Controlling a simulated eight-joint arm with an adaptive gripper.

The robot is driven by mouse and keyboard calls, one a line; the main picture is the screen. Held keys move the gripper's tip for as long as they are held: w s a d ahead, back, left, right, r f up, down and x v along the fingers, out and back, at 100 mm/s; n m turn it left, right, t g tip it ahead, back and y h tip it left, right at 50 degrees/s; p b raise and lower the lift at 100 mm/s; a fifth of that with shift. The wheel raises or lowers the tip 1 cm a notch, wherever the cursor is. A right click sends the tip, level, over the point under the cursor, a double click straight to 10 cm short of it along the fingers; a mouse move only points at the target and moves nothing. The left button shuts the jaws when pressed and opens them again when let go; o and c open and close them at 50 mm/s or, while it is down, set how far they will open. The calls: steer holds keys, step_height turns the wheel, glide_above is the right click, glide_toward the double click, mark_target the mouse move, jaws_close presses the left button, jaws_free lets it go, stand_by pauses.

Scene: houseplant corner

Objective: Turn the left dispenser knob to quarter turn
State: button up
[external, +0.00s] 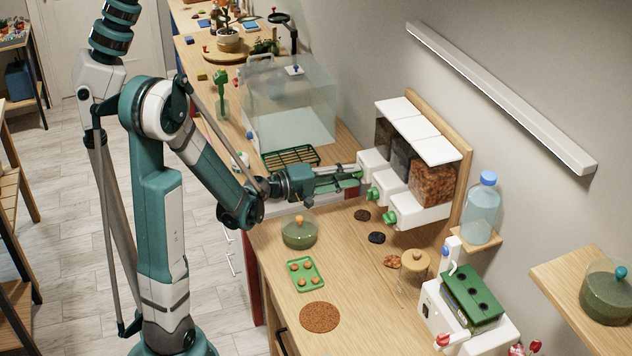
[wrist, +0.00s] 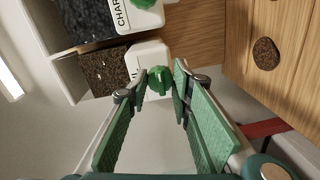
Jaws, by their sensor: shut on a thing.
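The dispenser unit on the wall side has three bins with white fronts and green knobs. The left dispenser (external: 371,163) is the farthest in the external view. Its green knob (wrist: 160,81) lies between my fingertips in the wrist view; in the external view my fingers largely hide it. My gripper (external: 354,178) reaches in level from the left and is shut on this knob, its green finger pads (wrist: 159,88) on either side. A raised ridge shows on the knob's face, but its exact turn is hard to read.
The middle knob (external: 373,194) and right knob (external: 390,219) are close beside my gripper. A clear tank (external: 290,105) and a green rack (external: 291,157) stand behind it. A lidded green pot (external: 299,234) and a green tray (external: 304,274) are in front.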

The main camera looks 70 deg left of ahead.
steer(key=o, duration=0.9)
steer(key=shift+s+r, duration=0.15)
steer(key=shift+s, duration=1.85)
steer(key=shift+s+r, duration=0.2)
steer(key=shift+s, duration=1.8)
steer(key=shift+s+r, duration=0.15)
steer(key=shift+s, duration=1.85)
steer(key=shift+d, duration=0.1)
